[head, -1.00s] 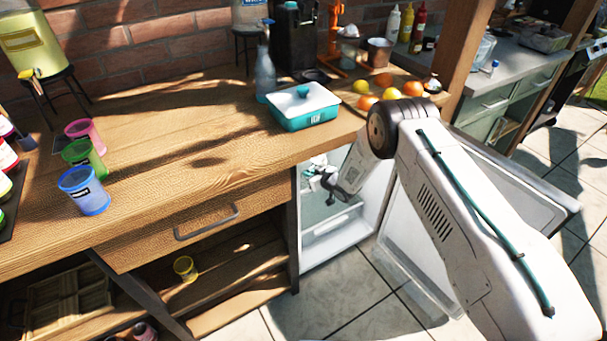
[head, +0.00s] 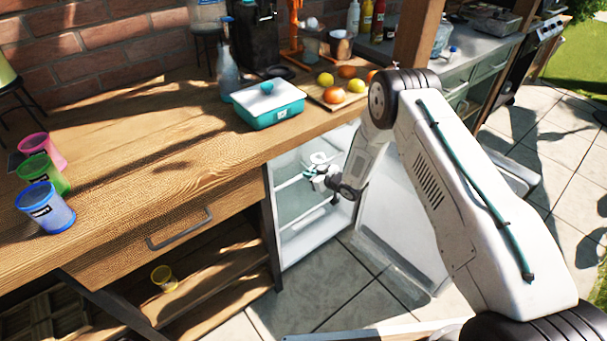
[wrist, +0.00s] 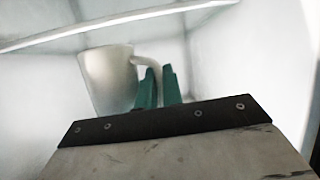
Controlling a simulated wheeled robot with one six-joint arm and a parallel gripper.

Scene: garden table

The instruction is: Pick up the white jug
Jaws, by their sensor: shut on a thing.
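The white jug (wrist: 107,78) stands upright in the wrist view, inside a pale fridge, with its handle to the right. My gripper (wrist: 160,78) has its teal fingers shut on the jug's handle. In the head view my gripper (head: 319,172) is in the open fridge under the counter, and only a small white part of the jug (head: 317,158) shows near it. I cannot tell whether the jug's base touches a shelf, because my gripper's dark mount hides its lower part.
A glass shelf (wrist: 120,28) crosses close above the jug. The wooden counter (head: 150,150) above carries a teal dish (head: 268,108), fruit on a board and several coloured cups. Tiled floor (head: 340,290) is free in front.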

